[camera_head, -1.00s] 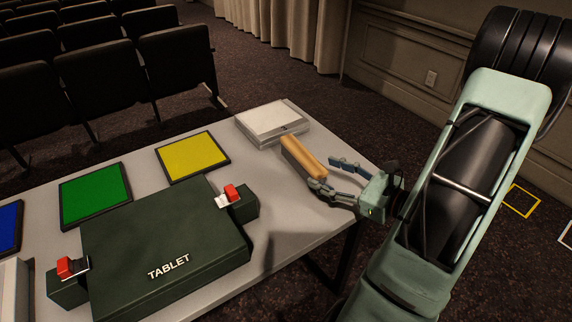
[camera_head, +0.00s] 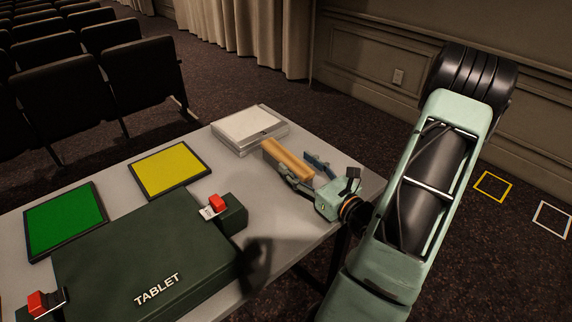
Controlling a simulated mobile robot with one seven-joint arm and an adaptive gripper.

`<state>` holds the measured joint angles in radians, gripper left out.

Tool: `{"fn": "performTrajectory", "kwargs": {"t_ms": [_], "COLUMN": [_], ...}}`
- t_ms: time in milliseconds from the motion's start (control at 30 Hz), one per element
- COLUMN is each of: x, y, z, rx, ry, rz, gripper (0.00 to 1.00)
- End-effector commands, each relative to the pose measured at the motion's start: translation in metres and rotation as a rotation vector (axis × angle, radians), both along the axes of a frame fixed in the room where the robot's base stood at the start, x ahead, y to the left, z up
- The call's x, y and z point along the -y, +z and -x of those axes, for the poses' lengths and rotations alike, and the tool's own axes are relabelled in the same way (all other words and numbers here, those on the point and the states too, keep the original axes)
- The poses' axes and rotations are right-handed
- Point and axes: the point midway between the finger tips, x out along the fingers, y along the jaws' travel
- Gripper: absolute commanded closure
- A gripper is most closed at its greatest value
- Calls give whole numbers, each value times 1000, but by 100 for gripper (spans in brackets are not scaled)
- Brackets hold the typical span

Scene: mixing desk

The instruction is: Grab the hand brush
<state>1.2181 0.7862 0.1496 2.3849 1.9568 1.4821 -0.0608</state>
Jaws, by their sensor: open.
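The hand brush (camera_head: 286,158), a long block with a tan wooden top, lies near the far right end of the grey table. My gripper (camera_head: 295,165) is open, with its blue-grey fingers spread on either side of the brush's near end. The left finger is low along the brush's near side; the right finger is beyond its far side. I cannot tell whether either finger touches it. The brush's underside and bristles are mostly hidden.
A white box (camera_head: 250,130) stands just behind the brush. A dark green case marked TABLET (camera_head: 150,255) with red latches fills the table's front. Yellow (camera_head: 172,170) and green (camera_head: 65,220) panels lie left. The table's right edge (camera_head: 372,190) is close to my gripper.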

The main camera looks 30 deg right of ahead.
Motion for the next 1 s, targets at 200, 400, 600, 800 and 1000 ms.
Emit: {"fn": "performTrajectory", "kwargs": {"t_ms": [200,400,600,800,1000], "x": [-6,-6,-6,-6,-6], "y": [-1,-1,-1,-1,-1], "z": [-33,-46,-46,-45,-45], "rx": [1,0,0,0,0], "ry": [4,1,1,1,1], "rz": [2,1,1,1,1], "gripper": [47,47,50,72,94]}}
